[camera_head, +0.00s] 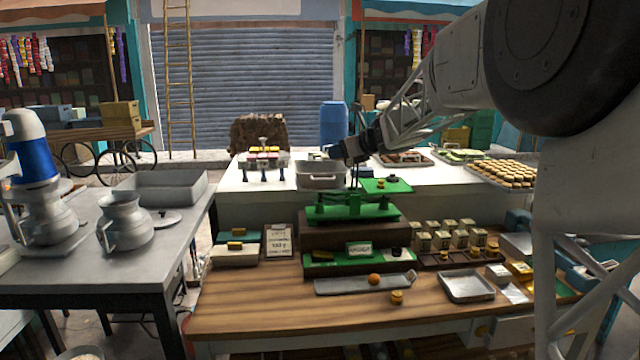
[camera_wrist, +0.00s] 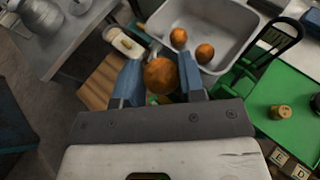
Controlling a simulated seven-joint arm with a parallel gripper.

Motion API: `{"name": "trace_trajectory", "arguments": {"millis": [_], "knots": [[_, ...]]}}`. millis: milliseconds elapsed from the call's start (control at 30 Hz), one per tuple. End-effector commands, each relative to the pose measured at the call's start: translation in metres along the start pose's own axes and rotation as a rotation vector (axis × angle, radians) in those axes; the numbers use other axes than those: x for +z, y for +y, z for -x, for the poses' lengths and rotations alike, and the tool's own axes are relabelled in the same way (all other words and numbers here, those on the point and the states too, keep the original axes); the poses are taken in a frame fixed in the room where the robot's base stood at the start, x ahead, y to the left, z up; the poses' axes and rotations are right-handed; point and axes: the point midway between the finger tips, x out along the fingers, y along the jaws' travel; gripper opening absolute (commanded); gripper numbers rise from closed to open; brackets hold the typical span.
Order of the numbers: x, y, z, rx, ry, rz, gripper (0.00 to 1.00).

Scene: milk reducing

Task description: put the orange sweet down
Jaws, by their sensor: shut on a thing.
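My gripper (camera_wrist: 160,70) is shut on an orange sweet (camera_wrist: 160,76), a round ball between its two blue fingers in the wrist view. The held sweet is beside the near edge of a grey metal pan (camera_wrist: 228,22) in that picture; its height above what lies below is unclear. Two more orange sweets (camera_wrist: 178,38) lie inside the pan. In the head view my gripper (camera_head: 343,152) is above and near the right side of the grey pan (camera_head: 320,181), and the held sweet cannot be made out. Another orange sweet (camera_head: 374,280) lies on a long grey tray (camera_head: 335,287).
A green balance scale (camera_head: 353,207) stands below my gripper. Its green plate (camera_head: 398,186) bears small weights. The counter's front left is clear.

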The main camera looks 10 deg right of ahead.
Motion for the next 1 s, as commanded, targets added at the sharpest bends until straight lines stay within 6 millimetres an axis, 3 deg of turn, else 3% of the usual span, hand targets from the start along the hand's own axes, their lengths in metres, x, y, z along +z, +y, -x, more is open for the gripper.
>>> {"name": "trace_trajectory", "arguments": {"millis": [567, 1000], "knots": [[0.001, -0.001, -0.001, 0.007, 0.0, 0.003, 0.14], [0.009, -0.031, -0.032, 0.007, 0.001, 0.003, 0.14]]}}
